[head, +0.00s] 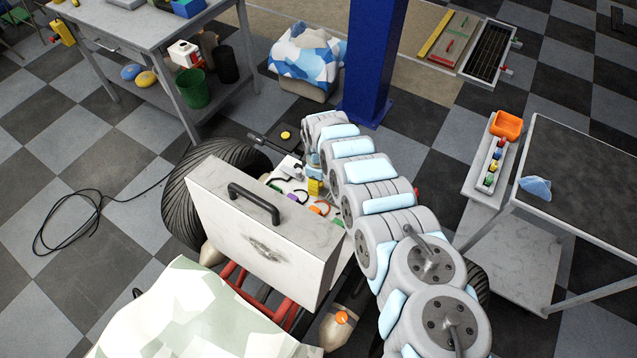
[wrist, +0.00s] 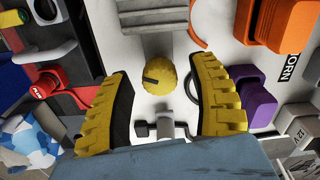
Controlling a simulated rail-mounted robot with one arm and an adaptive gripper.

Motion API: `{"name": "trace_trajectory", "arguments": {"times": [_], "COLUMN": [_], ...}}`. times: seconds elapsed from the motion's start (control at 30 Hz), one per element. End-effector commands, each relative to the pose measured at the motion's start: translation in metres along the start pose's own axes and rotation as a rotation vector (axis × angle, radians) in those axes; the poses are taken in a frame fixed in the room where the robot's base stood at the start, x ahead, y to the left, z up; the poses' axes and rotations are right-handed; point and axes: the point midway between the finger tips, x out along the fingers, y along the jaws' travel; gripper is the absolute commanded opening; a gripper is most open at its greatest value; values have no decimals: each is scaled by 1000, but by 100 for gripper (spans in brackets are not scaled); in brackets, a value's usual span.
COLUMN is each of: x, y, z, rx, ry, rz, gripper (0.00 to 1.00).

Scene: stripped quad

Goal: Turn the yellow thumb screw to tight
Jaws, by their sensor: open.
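The yellow thumb screw (wrist: 160,75) is a round, ribbed knob with a dark mark on its face, set on a pale panel in the wrist view. My gripper (wrist: 161,88) is open, with its two ribbed yellow fingers spread left and right of the screw. Gaps show between the screw and both fingers, and nothing is held. In the head view my gripper (head: 315,187) is small beside the vehicle's open bay, and I cannot make out the screw for certain there.
In the wrist view a grey metal fitting (wrist: 165,126) sits between the fingers, below the screw. A purple block (wrist: 258,107) and orange block (wrist: 275,22) lie right; a red knob (wrist: 42,87) lies left. A pale upright cover (head: 262,235) stands beside the bay.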

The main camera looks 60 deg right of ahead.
Motion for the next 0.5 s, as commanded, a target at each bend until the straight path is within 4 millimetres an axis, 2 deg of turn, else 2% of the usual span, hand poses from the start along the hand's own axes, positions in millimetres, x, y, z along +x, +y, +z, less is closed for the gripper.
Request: {"name": "trace_trajectory", "arguments": {"times": [0.3,0.5], "x": [1,1], "y": [0,0], "z": [0,0], "rx": [0,0], "ry": [0,0], "rz": [1,0], "gripper": [60,3]}}
